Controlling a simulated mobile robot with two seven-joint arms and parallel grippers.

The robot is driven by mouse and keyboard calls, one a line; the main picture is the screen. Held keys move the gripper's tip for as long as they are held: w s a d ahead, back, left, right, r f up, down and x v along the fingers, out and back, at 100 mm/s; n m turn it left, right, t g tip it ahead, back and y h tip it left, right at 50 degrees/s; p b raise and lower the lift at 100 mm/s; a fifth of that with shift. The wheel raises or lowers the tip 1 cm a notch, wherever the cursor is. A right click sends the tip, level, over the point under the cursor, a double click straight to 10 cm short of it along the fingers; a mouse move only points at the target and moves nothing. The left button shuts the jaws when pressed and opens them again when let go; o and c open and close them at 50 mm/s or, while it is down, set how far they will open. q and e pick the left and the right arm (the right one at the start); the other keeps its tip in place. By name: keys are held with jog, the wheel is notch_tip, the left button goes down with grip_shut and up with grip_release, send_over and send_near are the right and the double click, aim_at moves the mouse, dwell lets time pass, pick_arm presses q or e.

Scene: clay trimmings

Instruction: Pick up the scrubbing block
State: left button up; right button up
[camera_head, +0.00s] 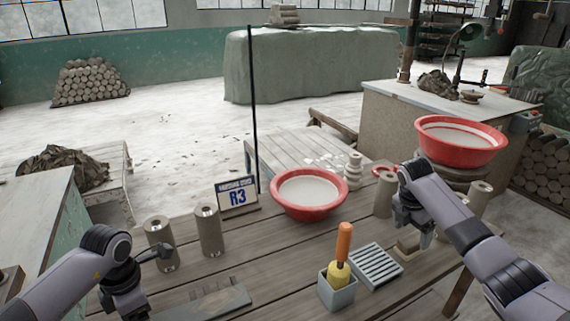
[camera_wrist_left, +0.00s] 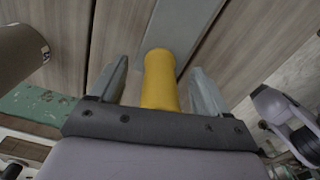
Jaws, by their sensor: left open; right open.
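A small tan-brown block (camera_head: 408,244), which looks like the scrubbing block, lies on the table just right of the slatted grey rack. My right gripper (camera_head: 412,229) is open and points down right above it, partly covering it; I cannot tell whether the fingers touch it. My left gripper (camera_head: 126,300) is low at the left front of the table, its fingertips not clear in the head view. In the left wrist view its two fingers (camera_wrist_left: 158,66) are apart, with a yellow cylinder (camera_wrist_left: 160,85) showing between them.
A grey holder (camera_head: 338,292) with an orange-handled tool stands left of the slatted rack (camera_head: 376,266). Another red basin (camera_head: 460,148) is raised at right.

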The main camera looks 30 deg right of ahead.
aim_at(413, 238)
jog(key=x, duration=0.5)
jog(key=shift+s+d, duration=0.1)
jog(key=shift+d, duration=0.1)
jog(key=c, duration=1.3)
notch_tip(413, 238, up, 10)
jog(key=shift+r, duration=0.1)
jog(key=o, duration=0.7)
jog(key=shift+c, duration=0.2)
jog(key=c, duration=0.4)
